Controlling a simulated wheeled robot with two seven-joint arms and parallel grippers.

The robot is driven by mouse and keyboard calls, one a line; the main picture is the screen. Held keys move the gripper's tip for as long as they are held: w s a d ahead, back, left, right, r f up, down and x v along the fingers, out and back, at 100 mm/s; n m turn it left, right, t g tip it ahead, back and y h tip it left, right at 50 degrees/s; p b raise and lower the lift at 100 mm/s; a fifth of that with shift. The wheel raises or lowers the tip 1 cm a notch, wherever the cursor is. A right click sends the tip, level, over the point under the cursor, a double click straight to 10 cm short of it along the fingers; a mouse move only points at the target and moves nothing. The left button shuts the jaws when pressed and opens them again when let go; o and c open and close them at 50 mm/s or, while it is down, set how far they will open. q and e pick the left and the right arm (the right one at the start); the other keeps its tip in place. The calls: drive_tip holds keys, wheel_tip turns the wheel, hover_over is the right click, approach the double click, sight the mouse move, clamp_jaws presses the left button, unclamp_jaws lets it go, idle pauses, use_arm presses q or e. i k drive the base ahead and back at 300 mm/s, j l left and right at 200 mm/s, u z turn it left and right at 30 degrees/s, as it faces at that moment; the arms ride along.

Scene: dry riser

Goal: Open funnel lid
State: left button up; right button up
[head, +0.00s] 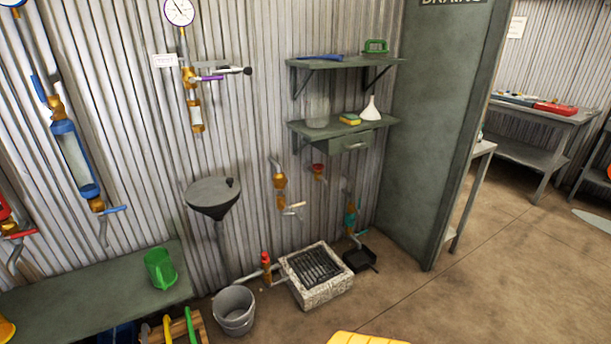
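A dark grey funnel (214,209) stands against the corrugated wall, on top of a pipe that runs down toward the floor. Its flat round lid (210,190) lies over the top and looks closed. A small dark knob (229,183) stands up at the lid's right side. Neither of my grippers shows in the head view, and nothing touches the lid.
A green bench (90,300) with a green jug (160,268) stands left of the funnel. A metal bucket (234,310) and a stone drain with a grate (316,272) are on the floor below. Wall shelves (340,62) hang to the right.

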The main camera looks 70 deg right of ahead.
sight(212, 191)
drive_tip(key=z, duration=1.5)
drive_tip(key=i+j+z, duration=0.1)
drive_tip(key=i, duration=0.3)
drive_tip(key=i+j+z, duration=0.1)
drive_tip(key=i+j, duration=0.2)
drive_tip(key=i+j+z, duration=0.1)
drive_tip(key=i+j, duration=0.15)
drive_tip(key=i, duration=0.25)
